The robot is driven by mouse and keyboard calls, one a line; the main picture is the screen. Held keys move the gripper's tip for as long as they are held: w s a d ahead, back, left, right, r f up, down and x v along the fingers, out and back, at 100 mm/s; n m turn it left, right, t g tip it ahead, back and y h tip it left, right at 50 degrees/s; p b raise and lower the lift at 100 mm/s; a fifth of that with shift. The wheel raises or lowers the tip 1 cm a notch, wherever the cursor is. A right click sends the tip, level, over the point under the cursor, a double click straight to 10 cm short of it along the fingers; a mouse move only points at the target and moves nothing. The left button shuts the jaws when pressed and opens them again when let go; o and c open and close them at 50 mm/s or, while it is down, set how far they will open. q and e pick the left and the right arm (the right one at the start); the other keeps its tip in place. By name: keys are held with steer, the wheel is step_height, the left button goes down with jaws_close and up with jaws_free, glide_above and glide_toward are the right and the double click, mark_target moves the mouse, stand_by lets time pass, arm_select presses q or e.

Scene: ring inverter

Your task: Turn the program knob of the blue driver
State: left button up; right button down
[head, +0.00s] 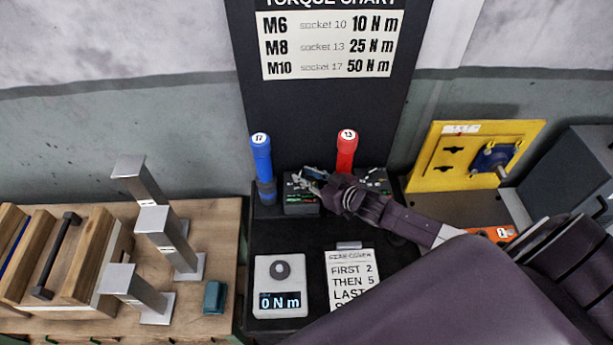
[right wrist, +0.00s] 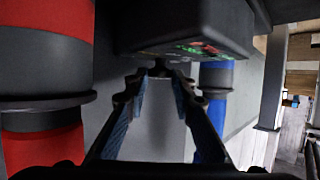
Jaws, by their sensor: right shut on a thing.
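The blue driver (head: 262,160) stands upright, with a "17" label on its top. A black control box (head: 300,206) with small coloured marks stands just right of it. In the right wrist view the box (right wrist: 190,28) is at the top, and the blue driver (right wrist: 213,110) is right of the fingers. My right gripper (head: 316,178) reaches in from the right over the box. In the wrist view its fingertips (right wrist: 160,70) come together at the box's edge. They are shut on the small program knob, which they mostly hide. My left gripper is not in view.
A red driver (head: 347,150) labelled "13" stands behind my right arm. A 0 N m display unit (head: 280,285) and a note card (head: 350,275) lie in front. A yellow panel (head: 470,155) is at right. Metal posts (head: 165,240) and a wooden crate (head: 70,255) are at left.

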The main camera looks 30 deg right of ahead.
steer(key=c, duration=1.9)
jaws_free()
steer(key=shift+c, duration=0.2)
steer(key=shift+o, duration=1.3)
steer(key=shift+w+f, duration=0.15)
steer(key=shift+w, duration=0.1)
steer(key=v, duration=1.2)
